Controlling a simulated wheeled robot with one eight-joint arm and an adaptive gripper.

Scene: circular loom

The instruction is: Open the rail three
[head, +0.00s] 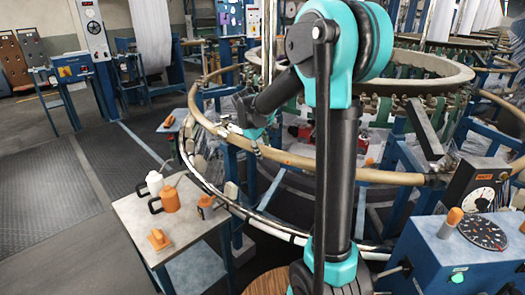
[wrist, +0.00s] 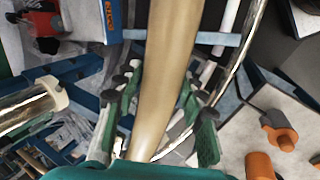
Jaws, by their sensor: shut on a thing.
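A curved tan rail (head: 380,175) runs around the front of the circular loom (head: 405,85) in the head view. In the wrist view the rail (wrist: 165,70) runs from top to bottom between the fingers of my gripper (wrist: 158,100). My gripper (head: 256,142) is shut on the rail, at its left-front part in the head view. The dark-tipped green fingers lie on both sides of it. The fingertip contact is small and partly hidden in the head view. I cannot read a number on the rail.
A blue control box (head: 455,255) stands at the right front. The floor (head: 55,175) at far left is clear.

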